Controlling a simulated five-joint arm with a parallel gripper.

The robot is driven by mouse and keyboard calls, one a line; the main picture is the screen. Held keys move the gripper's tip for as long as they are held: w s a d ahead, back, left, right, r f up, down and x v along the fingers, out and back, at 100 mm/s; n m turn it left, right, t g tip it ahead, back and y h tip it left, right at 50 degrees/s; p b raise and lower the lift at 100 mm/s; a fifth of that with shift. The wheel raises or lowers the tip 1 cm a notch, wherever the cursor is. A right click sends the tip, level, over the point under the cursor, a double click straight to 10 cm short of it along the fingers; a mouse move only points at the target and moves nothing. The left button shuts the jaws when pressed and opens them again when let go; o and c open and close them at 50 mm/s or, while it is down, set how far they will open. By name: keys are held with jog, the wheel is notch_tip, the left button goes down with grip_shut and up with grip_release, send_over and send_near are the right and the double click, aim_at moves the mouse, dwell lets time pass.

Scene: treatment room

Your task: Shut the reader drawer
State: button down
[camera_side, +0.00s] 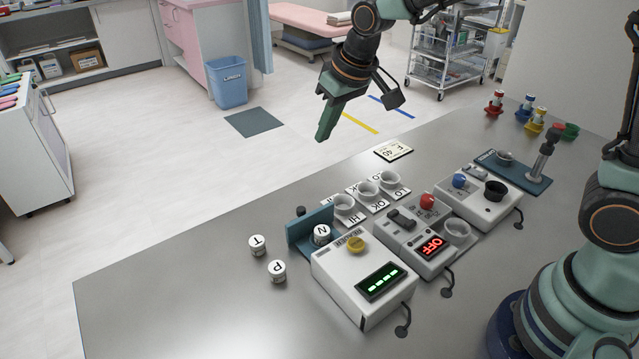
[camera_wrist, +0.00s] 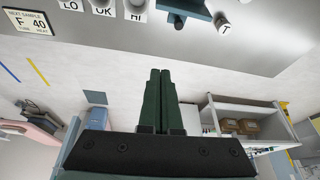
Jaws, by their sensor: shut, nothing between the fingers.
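The reader (camera_side: 365,285) is a white box with a yellow knob and a display of green dashes, on the grey table. Its blue-grey drawer (camera_side: 309,224) sticks out at the far-left side, with a small dark knob on the front panel. A white vial marked N (camera_side: 322,235) stands in the open drawer. In the wrist view part of the drawer (camera_wrist: 188,7) shows at the top edge. My gripper (camera_side: 321,136) is shut and empty, raised in the air beyond the drawer, apart from it. Its closed green fingers (camera_wrist: 160,72) also show in the wrist view.
Vials marked T (camera_side: 257,246) and P (camera_side: 277,271) stand left of the drawer. Cups (camera_side: 367,189) on labelled cards stand behind the reader. A device showing OFF (camera_side: 413,237) sits right of it. The table's left front is clear.

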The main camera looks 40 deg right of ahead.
aim_at(316, 228)
jog(key=shift+g, duration=0.4)
jog(key=a+x, duration=0.1)
jog(key=x, duration=0.5)
jog(key=a+x, duration=0.1)
jog(key=x, duration=0.5)
jog(key=w+a+x, duration=0.1)
jog(key=a+x, duration=0.1)
jog(key=x, duration=0.4)
jog(key=shift+w+r, duration=0.1)
jog(key=shift+r, duration=0.35)
jog(key=shift+s+d, duration=0.15)
jog(key=shift+s, duration=0.65)
jog(key=shift+s+d, duration=0.1)
jog(key=shift+s, duration=0.7)
jog(key=shift+n, duration=0.3)
jog(key=s, duration=0.8)
jog(key=shift+s+f, duration=0.1)
jog(key=shift+s, duration=0.15)
jog(key=shift+w, duration=0.1)
